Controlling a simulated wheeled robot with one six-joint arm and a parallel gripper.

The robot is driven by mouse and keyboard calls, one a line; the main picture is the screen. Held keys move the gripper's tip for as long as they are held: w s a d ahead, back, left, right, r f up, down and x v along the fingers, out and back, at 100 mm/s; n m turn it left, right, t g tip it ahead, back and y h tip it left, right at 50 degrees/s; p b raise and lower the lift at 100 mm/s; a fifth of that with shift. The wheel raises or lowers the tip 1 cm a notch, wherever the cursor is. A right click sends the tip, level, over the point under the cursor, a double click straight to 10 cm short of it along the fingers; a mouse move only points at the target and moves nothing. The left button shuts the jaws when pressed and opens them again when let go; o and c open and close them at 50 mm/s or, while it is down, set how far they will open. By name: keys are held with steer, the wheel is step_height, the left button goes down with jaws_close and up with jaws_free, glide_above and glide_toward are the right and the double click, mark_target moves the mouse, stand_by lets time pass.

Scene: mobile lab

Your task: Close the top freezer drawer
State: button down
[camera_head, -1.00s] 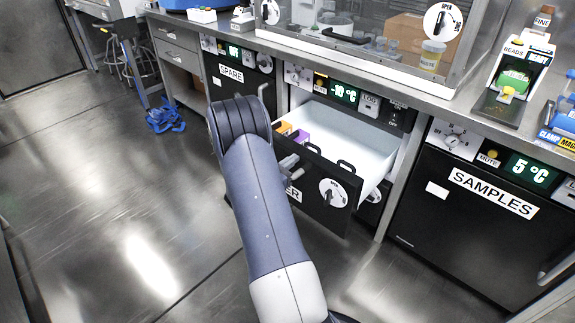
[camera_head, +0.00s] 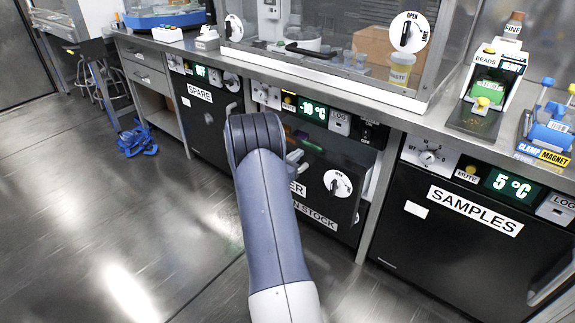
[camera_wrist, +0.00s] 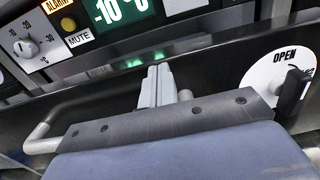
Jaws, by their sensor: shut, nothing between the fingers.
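The top freezer drawer (camera_head: 350,160) has a black front with a round OPEN dial (camera_head: 338,183). In the wrist view the drawer front (camera_wrist: 225,75) fills the middle, with the dial (camera_wrist: 285,75) at right and part of a pale handle (camera_wrist: 42,140) at left. My gripper (camera_wrist: 158,72) is shut and empty, its tips at the drawer front; contact is unclear. My arm hides part of the drawer in the head view.
The SAMPLES fridge (camera_head: 470,230) stands right of the freezer, the SPARE unit (camera_head: 205,115) left. A glass-fronted cabinet (camera_head: 330,40) sits on the counter above. A blue item (camera_head: 137,140) lies on the floor at left. The floor in front is open.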

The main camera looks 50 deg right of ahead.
steer(key=d+b, duration=0.2)
steer(key=d, duration=0.8)
steer(key=shift+w, duration=0.4)
